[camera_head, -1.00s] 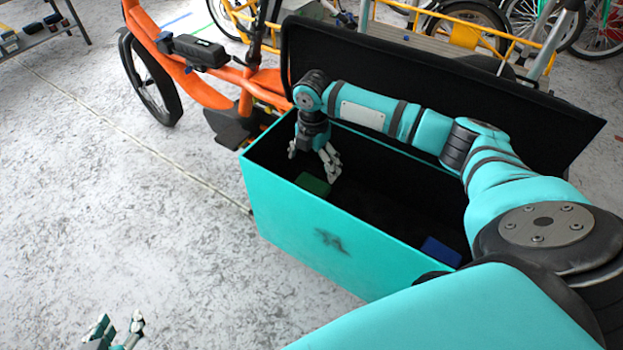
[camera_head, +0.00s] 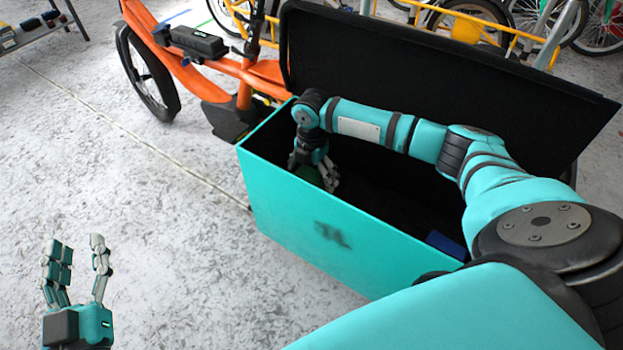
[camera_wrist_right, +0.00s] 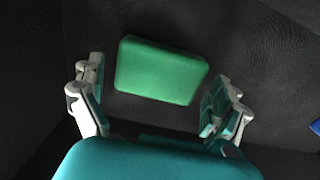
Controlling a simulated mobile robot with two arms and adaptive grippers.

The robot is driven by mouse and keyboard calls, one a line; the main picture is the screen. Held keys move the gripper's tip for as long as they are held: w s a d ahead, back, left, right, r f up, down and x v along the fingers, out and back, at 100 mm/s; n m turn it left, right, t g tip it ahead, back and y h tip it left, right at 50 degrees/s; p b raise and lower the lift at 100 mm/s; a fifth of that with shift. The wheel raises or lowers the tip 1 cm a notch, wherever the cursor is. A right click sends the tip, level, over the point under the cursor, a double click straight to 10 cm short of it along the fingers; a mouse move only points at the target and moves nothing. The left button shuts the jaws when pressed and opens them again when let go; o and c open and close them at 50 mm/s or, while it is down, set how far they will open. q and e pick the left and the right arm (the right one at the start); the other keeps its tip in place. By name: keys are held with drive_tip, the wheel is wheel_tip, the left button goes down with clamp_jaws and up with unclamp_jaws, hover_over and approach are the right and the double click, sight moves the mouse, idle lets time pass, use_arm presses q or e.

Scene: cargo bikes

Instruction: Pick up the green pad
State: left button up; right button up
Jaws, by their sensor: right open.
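The green pad (camera_wrist_right: 160,71) is a flat rounded block lying on the dark floor inside the teal cargo box (camera_head: 300,219). In the head view the pad (camera_head: 309,174) is mostly hidden behind my right gripper (camera_head: 312,182). That gripper reaches down into the left end of the box. In the right wrist view my right gripper (camera_wrist_right: 157,104) is open, with its fingers to the left and right of the pad and nothing held. My left gripper (camera_head: 75,262) is open and empty over the floor at the lower left, outside the box.
The box's black lid (camera_head: 420,85) stands open behind my right arm. A blue pad (camera_head: 446,246) lies at the box's right end. An orange bike (camera_head: 200,75) stands behind the box, with more bikes beyond.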

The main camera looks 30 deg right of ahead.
sight(311, 177)
use_arm(q)
drive_tip(key=shift+r+t, duration=0.3)
drive_tip(key=shift+r, duration=0.05)
use_arm(e)
drive_tip(key=shift+f, duration=0.15)
drive_tip(key=c, duration=0.9)
drive_tip(key=shift+o, duration=0.2)
drive_tip(key=shift+r, duration=0.35)
wheel_tip(311, 177, up, 5)
drive_tip(key=shift+r+p, duration=0.1)
drive_tip(key=shift+p, duration=1.15)
use_arm(q)
drive_tip(key=s+a+f+g+y, duration=0.1)
drive_tip(key=s+a+f+g, duration=0.1)
drive_tip(key=f+g, duration=0.3)
drive_tip(key=s+a+f+g+y+p, duration=0.1)
drive_tip(key=s+f+g, duration=0.3)
drive_tip(key=f, duration=0.5)
drive_tip(key=shift+s+a+f+g+y, duration=0.3)
drive_tip(key=shift+a+g+y, duration=0.1)
drive_tip(key=shift+g+y, duration=0.15)
use_arm(e)
wheel_tip(311, 177, up, 4)
drive_tip(key=shift+r, duration=0.1)
